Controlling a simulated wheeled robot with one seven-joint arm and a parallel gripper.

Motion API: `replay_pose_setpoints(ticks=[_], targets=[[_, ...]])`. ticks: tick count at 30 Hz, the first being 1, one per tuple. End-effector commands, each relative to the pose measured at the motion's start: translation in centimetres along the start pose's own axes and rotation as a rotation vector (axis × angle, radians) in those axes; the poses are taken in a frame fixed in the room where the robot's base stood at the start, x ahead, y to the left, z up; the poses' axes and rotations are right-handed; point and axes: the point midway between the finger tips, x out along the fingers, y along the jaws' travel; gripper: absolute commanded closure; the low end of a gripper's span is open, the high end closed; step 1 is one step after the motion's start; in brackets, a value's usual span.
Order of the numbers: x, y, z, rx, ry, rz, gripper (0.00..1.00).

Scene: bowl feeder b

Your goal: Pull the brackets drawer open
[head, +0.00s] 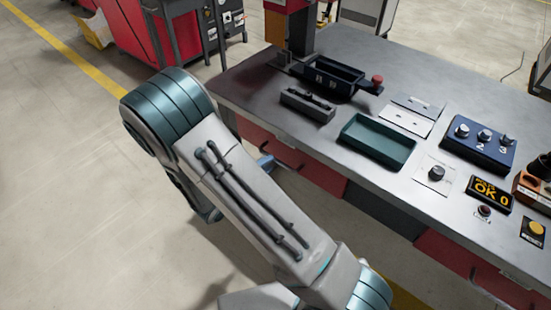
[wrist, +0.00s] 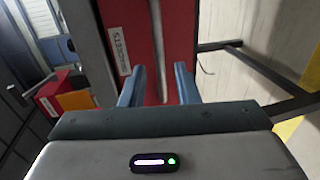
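The brackets drawer has a red front (wrist: 180,30) with a white label (wrist: 118,50) reading BRACKETS, seen sideways in the wrist view. A long grey bar handle (wrist: 157,45) runs along the front. In the head view a red drawer front (head: 320,176) under the left part of the bench sits about flush with the bench. My gripper (wrist: 158,84) is open, its two blue fingers apart, one on each side of the handle's line. Whether they touch the handle or front cannot be told. In the head view my gripper (head: 266,163) is mostly hidden behind my arm.
The bench top (head: 250,85) carries a green tray (head: 378,140), a dark bin (head: 334,76) and a blue control box (head: 480,143). Another red drawer (head: 450,258) is at the right. A dark bench leg (wrist: 265,65) stands beside the drawer. Open floor lies left.

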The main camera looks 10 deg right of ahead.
Motion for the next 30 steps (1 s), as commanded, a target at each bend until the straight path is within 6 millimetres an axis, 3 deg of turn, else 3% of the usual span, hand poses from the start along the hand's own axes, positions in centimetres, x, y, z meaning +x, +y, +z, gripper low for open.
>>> replay_pose_setpoints(ticks=[3, 9, 20, 23, 30], targets=[[2.2, 0.0, 0.1, -0.002, -0.004, 0.001, 0.72], [4.2, 0.0, 0.0, 0.000, -0.001, 0.001, 0.72], [4.7, 0.0, 0.0, 0.000, 0.000, 0.000, 0.72], [4.7, 0.0, 0.0, 0.000, 0.000, 0.000, 0.99], [4.5, -0.1, 0.0, 0.000, 0.000, 0.000, 1.00]])
